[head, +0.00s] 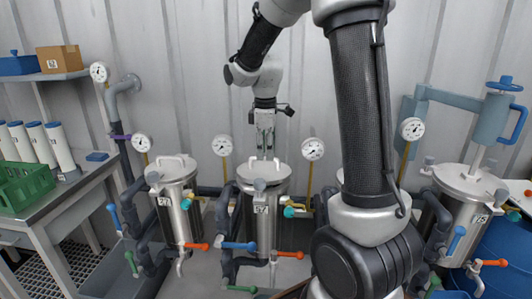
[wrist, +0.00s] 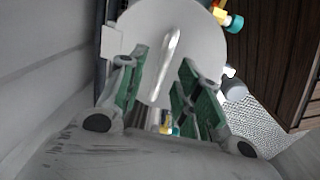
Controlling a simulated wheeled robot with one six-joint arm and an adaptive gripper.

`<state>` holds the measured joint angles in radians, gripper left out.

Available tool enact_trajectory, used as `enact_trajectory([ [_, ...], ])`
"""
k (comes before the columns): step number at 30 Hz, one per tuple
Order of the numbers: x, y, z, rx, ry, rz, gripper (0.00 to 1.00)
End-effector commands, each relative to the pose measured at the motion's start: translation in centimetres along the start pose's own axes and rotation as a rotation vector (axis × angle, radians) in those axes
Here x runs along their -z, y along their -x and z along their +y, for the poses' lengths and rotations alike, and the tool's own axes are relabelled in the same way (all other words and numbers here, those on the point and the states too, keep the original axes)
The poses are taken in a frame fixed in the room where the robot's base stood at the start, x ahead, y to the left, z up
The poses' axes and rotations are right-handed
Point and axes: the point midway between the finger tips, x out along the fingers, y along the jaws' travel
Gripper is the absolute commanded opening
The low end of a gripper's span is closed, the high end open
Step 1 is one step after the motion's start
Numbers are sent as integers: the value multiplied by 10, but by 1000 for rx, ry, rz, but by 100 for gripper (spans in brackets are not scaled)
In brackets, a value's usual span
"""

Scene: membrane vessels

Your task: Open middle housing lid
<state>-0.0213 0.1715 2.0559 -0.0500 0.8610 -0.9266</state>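The middle housing (head: 262,215) is an upright steel vessel with a tag on its front, and its round lid (head: 250,177) is seated on top. A pale bar handle stands on the lid; in the wrist view the handle (wrist: 167,62) runs lengthwise over the pale lid (wrist: 200,45). My gripper (head: 265,153) points down just above this lid. In the wrist view my gripper (wrist: 163,65) is open, with a green-padded finger on each side of the handle. A gap shows between handle and fingers. Whether the fingertips reach down to handle height I cannot tell.
Another lidded housing (head: 177,205) stands to the left and one (head: 460,205) at the right. Pressure gauges (head: 313,149) stand behind the vessels. Pipes and coloured valve handles (head: 238,246) crowd the front. A bench (head: 75,190) with a green crate (head: 25,188) is at the left.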

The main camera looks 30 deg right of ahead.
Motion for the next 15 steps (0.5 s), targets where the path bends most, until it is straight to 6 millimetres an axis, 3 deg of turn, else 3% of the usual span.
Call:
enact_trajectory([
  [4,0,-11,0,1,0,-1,34],
  [11,0,-12,0,0,-1,0,34],
  [12,0,-12,0,0,-1,0,32],
  [15,0,-12,0,0,-1,0,13],
])
